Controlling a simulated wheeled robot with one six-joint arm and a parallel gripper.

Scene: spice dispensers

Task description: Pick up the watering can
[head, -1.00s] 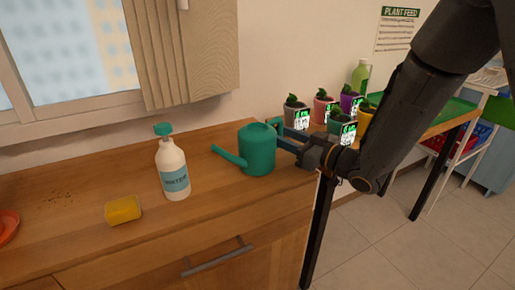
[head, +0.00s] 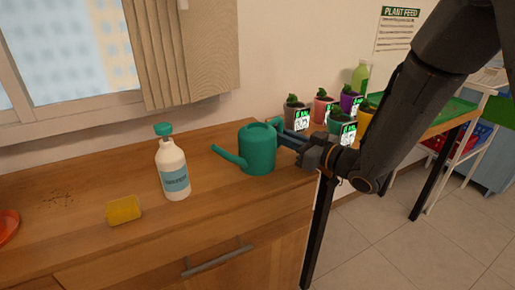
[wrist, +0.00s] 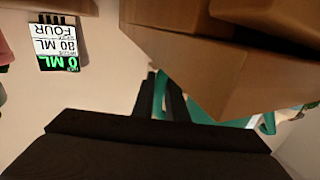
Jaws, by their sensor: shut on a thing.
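The green watering can (head: 257,150) stands upright at the right end of the wooden counter in the head view, with its spout pointing left. My gripper (head: 284,138) reaches it from the right and is shut on the can's handle side. In the wrist view my gripper's dark fingers (wrist: 163,97) are close together, with green parts of the can (wrist: 205,118) beside them. The exact grip on the handle is partly hidden.
A white bottle (head: 172,168) with a teal cap and a yellow sponge (head: 124,210) stand left on the counter (head: 90,243). An orange dish (head: 7,226) sits at the far left. Several potted plants with labels (head: 301,119) stand behind my gripper, near a green bottle (head: 360,78).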

